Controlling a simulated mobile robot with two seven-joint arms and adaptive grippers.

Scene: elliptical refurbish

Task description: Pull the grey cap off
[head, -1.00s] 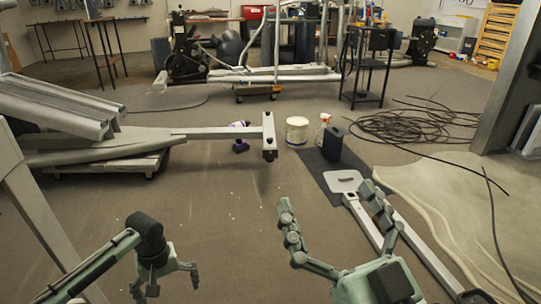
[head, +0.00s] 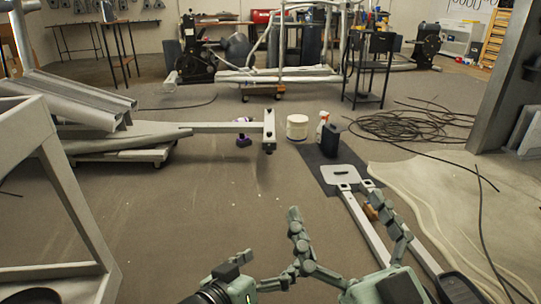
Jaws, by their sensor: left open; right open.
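I cannot tell for sure which part is the grey cap. A flat light-grey plate (head: 341,176) with a dark slot lies at the far end of two long pale rails (head: 364,226) on the floor. A pale beam (head: 225,128) ends in a crosspiece (head: 269,126) with a dark lower end. My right gripper (head: 332,202) is open and empty, its fingers spread wide at the lower middle, with the right finger in front of the rails. My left gripper (head: 272,267) is open and empty at the bottom, close beside the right gripper's left finger.
A white tub (head: 297,127), a spray bottle (head: 322,128) and a dark box (head: 330,141) stand by a dark mat (head: 312,158). Coiled cable (head: 415,127) lies at right. A pale frame (head: 62,185) stands at left. Floor between is clear.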

